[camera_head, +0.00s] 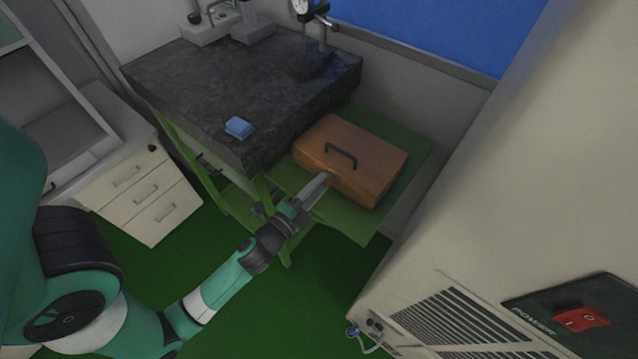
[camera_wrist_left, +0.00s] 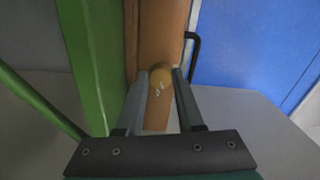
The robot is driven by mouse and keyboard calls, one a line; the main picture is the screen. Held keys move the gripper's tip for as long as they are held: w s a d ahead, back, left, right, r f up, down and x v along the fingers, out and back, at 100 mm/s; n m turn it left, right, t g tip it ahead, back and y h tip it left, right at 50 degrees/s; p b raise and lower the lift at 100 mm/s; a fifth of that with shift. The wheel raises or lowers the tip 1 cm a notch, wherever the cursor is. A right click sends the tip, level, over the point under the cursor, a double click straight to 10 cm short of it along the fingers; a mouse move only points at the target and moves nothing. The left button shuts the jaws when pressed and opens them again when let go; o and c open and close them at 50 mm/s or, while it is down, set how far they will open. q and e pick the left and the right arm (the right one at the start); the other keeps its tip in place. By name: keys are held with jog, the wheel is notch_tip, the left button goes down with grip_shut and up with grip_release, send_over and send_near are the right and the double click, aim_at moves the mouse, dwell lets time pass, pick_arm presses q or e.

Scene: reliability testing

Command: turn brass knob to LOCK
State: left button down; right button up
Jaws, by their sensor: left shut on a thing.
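The brass knob (camera_wrist_left: 160,77) is on the side face of a brown case (camera_wrist_left: 158,25). In the left wrist view it sits between the two fingertips of my left gripper (camera_wrist_left: 161,84), which is shut on it. In the head view my left gripper (camera_head: 325,179) reaches the near side of the brown case (camera_head: 352,150), and the fingers mostly hide the knob. Small pale marks show on or beside the knob in the wrist view, too small to read. My right gripper is in neither view.
The case, with a black handle (camera_head: 341,154) on top, lies on a green shelf (camera_head: 345,222). A dark stone table (camera_head: 200,90) with a blue block (camera_head: 238,127) stands to its left. A large beige cabinet (camera_head: 540,170) stands at right, and white drawers (camera_head: 145,195) at left.

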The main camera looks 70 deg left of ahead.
pick_arm(q)
jog(key=shift+m+p, duration=0.3)
jog(key=shift+m, duration=1.9)
jog(key=c, duration=0.5)
grip_release()
jog(key=shift+s, duration=0.1)
jog(key=b+v, duration=0.7)
jog(key=v, duration=0.4)
jog(key=shift+s+d, duration=0.15)
jog(key=shift+s, duration=0.05)
